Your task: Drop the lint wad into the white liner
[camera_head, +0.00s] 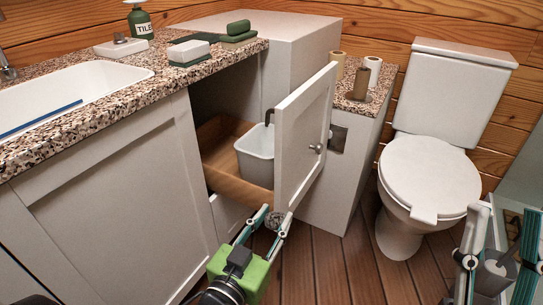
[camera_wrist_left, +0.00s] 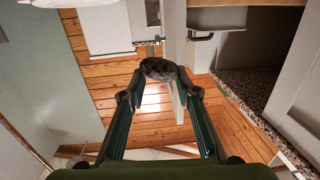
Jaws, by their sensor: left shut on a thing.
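The lint wad is a small dark grey, speckled lump (camera_wrist_left: 158,69). It sits between the fingertips of my left gripper (camera_head: 271,220), which is shut on it. In the head view the wad (camera_head: 273,222) is partly covered by the fingers, in front of the pulled-out drawer. The white liner (camera_head: 256,154) is an open-topped, pale bin standing in that wooden drawer, beyond and above my gripper in the picture. The wad is outside the liner.
The open white cabinet door (camera_head: 302,135) stands right of the liner, close to my left gripper. The wooden drawer front (camera_head: 238,187) lies between gripper and liner. A granite counter (camera_head: 110,112) with sink is left; a toilet (camera_head: 430,165) is right.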

